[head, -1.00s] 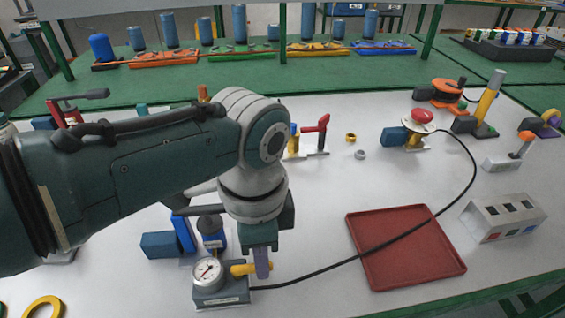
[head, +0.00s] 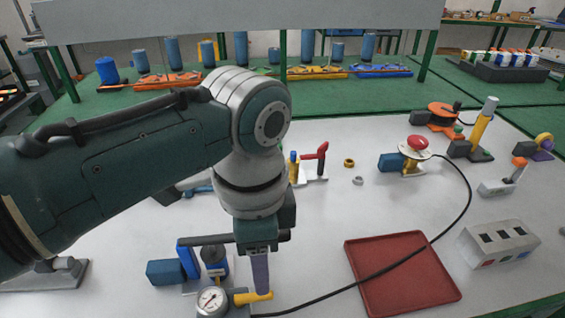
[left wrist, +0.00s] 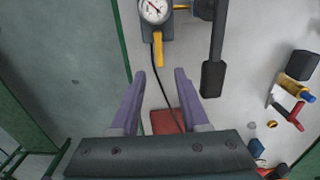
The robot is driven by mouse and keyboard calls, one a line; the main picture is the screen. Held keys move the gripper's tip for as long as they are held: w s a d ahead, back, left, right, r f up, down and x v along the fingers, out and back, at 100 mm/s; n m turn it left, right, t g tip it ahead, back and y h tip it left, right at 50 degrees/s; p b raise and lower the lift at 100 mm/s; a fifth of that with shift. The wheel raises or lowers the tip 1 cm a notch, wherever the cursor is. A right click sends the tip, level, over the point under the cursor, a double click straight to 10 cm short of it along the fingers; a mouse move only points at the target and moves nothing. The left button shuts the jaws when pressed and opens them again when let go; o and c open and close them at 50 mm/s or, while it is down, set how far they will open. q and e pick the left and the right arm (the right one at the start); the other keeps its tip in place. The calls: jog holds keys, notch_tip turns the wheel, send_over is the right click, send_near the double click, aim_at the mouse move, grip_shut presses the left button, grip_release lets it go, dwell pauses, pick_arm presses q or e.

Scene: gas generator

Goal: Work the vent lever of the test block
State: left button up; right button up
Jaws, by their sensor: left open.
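The test block (left wrist: 155,32) is a dark grey block with a round white gauge (head: 212,301). In the head view it stands at the bottom edge, partly cut off. Its yellow lever (head: 250,297) sticks out to the right; in the left wrist view the lever (left wrist: 158,50) points toward my fingers. My left gripper (left wrist: 158,73), with purple fingers, is open. The lever's end lies at about fingertip level, midway between the fingers, with a gap on each side. In the head view the left gripper (head: 262,290) comes down onto the lever's outer end. My right gripper is not in view.
A long dark handle (left wrist: 214,75) lies close beside my fingers, partly behind my gripper in the head view. A blue valve (head: 188,262) stands beside the block. White table lies bare between tray and back items.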

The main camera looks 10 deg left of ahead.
pick_arm(q)
notch_tip(320, 180, up, 3)
jog(key=shift+r, duration=0.15)
dwell(0.3)
jog(key=s+n+t+h+p, duration=0.15)
jog(key=s+n, duration=0.25)
jog(key=s, duration=0.4)
jog(key=s+a+r+n+t+y+p, duration=0.1)
jog(key=s+a+r+n, duration=0.25)
jog(key=s+a, duration=0.2)
jog(key=s+a+r+n+t+p, duration=0.1)
jog(key=s+a+r+n, duration=0.1)
jog(key=s+a+n, duration=0.3)
notch_tip(320, 180, up, 39)
jog(key=w+a+p, duration=0.1)
jog(key=p, duration=3.7)
jog(key=shift+f, duration=0.1)
